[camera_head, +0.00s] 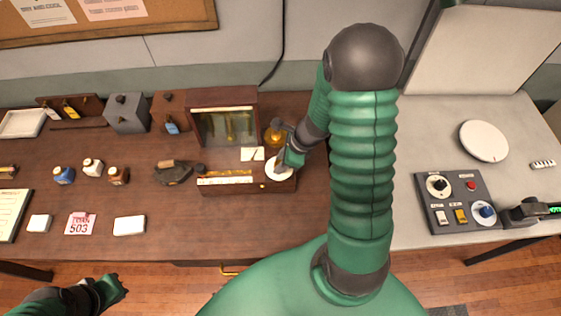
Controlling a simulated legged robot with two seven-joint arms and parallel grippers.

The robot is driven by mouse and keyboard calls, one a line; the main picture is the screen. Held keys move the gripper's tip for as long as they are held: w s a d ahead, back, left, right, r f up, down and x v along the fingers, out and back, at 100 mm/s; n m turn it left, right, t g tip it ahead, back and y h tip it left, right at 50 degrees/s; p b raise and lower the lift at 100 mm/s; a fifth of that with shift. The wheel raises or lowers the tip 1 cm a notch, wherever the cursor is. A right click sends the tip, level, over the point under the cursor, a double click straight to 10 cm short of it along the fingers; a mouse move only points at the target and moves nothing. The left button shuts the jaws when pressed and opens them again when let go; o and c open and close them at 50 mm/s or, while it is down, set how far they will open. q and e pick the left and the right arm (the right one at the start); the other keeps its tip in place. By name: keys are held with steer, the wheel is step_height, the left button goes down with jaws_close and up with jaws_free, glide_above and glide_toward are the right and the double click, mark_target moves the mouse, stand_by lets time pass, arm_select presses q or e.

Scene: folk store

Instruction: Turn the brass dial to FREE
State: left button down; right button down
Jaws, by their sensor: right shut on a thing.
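A wooden box (248,97) with a glass front stands at the back middle of the brown table. A low wooden base with a pale strip (226,181) runs in front of it. At the base's right end is a round white dial face (279,173), partly covered by my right gripper. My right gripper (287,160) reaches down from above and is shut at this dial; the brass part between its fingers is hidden. The dial's lettering and pointer cannot be read. My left gripper (117,288) is low at the left, apart from the table; its jaw state is unclear.
A rounded brass piece (273,134) is close behind my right gripper. A control panel (460,202) with knobs and switches is on the grey table at right, near a white disc (484,141). Small bottles (64,175) and cards (130,225) lie at left.

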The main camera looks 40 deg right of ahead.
steer(key=c, duration=1.3)
jaws_free()
steer(key=shift+d, duration=0.1)
steer(key=shift+c, duration=0.2)
steer(key=shift+o, duration=1.3)
steer(key=p+v, duration=0.3)
steer(key=v, duration=1.3)
steer(key=shift+r+p, duration=0.3)
steer(key=shift+r, duration=0.05)
steer(key=shift+d, duration=0.1)
